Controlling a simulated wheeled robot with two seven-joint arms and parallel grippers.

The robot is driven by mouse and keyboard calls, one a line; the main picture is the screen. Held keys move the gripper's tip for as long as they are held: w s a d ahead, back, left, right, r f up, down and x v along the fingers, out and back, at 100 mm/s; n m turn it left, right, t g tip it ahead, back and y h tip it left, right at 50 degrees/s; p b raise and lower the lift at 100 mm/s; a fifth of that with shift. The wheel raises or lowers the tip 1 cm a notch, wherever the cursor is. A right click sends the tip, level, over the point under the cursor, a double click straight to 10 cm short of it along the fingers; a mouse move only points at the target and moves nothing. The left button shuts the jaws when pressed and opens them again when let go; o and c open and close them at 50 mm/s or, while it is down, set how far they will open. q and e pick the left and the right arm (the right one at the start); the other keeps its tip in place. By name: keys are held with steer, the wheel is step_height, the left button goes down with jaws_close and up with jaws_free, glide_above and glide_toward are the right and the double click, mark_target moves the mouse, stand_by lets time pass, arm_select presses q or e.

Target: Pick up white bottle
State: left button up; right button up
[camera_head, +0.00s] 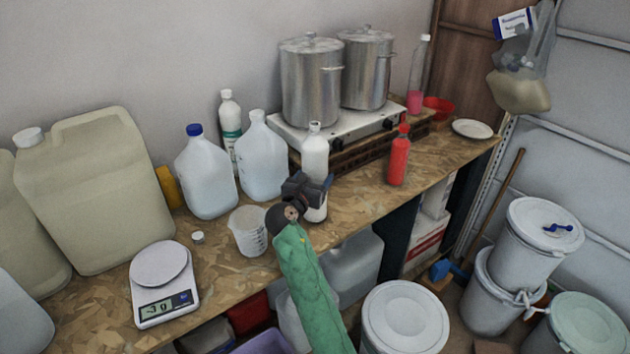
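A slim white bottle (315,152) stands upright near the middle of the wooden bench, in front of the hot plate. My one visible arm, in a green sleeve, comes up from the bottom edge, and I take it for the right one. Its dark gripper (309,187) is at the bottle's middle and hides that part; the bottle's top and base show above and below it. The fingers overlap the bottle, but whether they are closed on it is hidden. My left gripper is not in view.
A clear measuring cup (248,232) and two translucent jugs (263,158) stand left of the white bottle. A red bottle (398,158) stands to its right. The hot plate (356,130) with two steel pots is behind. A scale (163,285) sits at the left front.

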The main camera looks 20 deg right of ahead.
mark_target(318, 167)
steer(key=r, duration=0.1)
steer(key=r+b, duration=0.1)
steer(key=r, duration=0.1)
steer(key=shift+s+d+r+b, duration=0.3)
steer(key=shift+s+r+b, duration=0.05)
steer(key=shift+r+b, duration=0.05)
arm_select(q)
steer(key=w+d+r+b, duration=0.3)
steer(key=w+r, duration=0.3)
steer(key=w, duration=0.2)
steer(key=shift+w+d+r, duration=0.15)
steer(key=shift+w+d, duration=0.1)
arm_select(e)
steer(key=s+d+r, duration=0.6)
steer(key=s+d, duration=0.1)
steer(key=s, duration=0.1)
steer(key=shift+r, duration=0.35)
steer(key=shift+d, duration=0.1)
